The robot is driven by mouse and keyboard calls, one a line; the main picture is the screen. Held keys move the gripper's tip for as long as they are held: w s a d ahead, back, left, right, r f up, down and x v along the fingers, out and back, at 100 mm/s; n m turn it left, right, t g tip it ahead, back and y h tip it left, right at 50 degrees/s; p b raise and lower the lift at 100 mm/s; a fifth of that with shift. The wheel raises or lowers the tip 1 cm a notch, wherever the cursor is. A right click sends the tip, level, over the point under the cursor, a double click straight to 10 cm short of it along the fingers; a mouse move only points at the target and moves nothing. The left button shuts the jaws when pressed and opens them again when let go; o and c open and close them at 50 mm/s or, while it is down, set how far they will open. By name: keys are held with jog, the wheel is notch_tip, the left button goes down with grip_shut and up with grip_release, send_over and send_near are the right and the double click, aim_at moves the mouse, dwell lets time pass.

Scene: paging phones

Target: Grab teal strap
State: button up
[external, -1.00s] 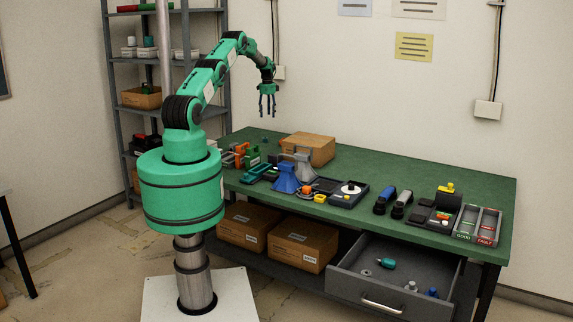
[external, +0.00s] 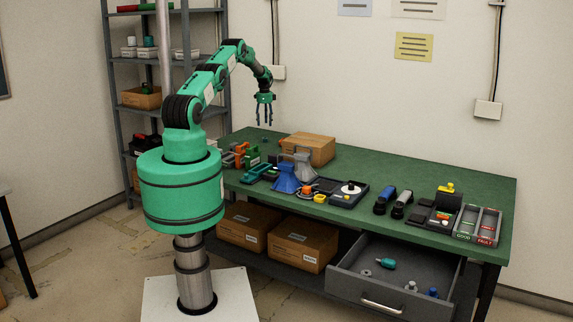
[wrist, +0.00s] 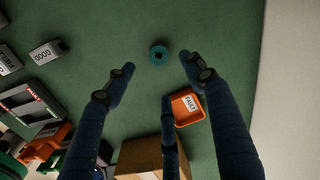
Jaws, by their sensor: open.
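A small teal ring-shaped roll, which looks like the teal strap (wrist: 159,53), lies on the green table top in the wrist view. In the external view it seems to be the tiny dark teal spot (external: 264,139) near the table's back left edge. My gripper (external: 264,120) is open and empty, pointing down above that part of the table. In the wrist view my gripper (wrist: 160,68) has its blue fingers spread, with the teal roll showing between the two upper fingertips, apart from them.
A cardboard box (external: 307,148) stands right of the teal roll. An orange tray labelled FAULT (wrist: 187,107) lies close to the roll in the wrist view. Table around the roll (wrist: 220,30) is clear.

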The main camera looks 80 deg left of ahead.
send_over(265, 138)
jog(key=shift+w+a+f, duration=0.1)
jog(key=shift+f, duration=2.25)
jog(key=shift+f, duration=0.1)
jog(key=shift+f, duration=2.55)
jog(key=c, duration=0.9)
